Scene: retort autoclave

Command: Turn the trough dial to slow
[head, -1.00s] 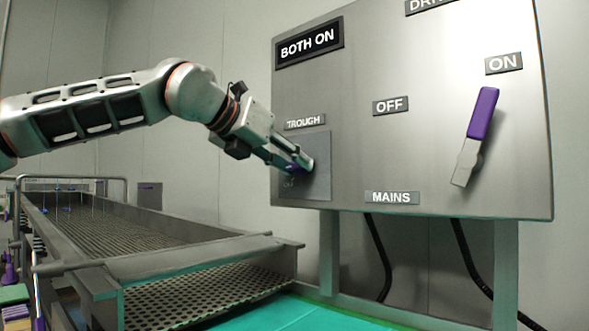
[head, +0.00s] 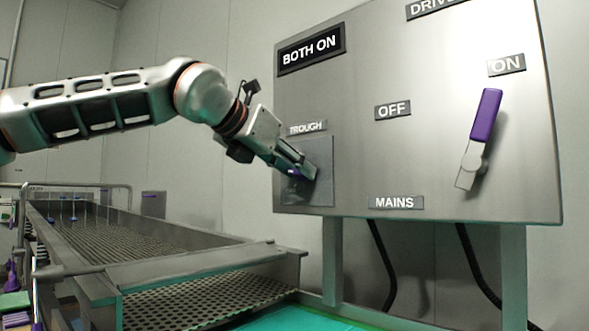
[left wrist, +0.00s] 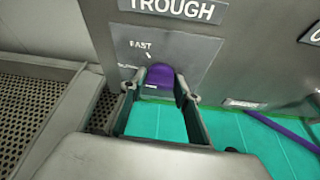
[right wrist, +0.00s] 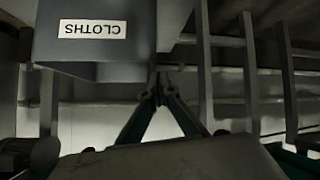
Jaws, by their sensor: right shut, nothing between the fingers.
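The trough dial (left wrist: 161,76) is a purple knob on a plate under the TROUGH label (left wrist: 172,8) in the left wrist view. A small white mark shows at its lower left. FAST (left wrist: 141,44) is printed above it; another word at its left is too small to read. My left gripper (left wrist: 158,84) has one finger on each side of the dial; whether they press on it I cannot tell. In the head view my left gripper (head: 306,170) reaches the plate and hides most of the dial. My right gripper (right wrist: 160,84) is shut and empty, away from the panel.
The grey panel (head: 350,150) also carries a purple-handled mains lever (head: 484,120), near ON, and a BOTH ON sign (head: 311,49). A metal trough (head: 120,240) runs below my left arm. A CLOTHS bin (right wrist: 95,50) is near my right gripper.

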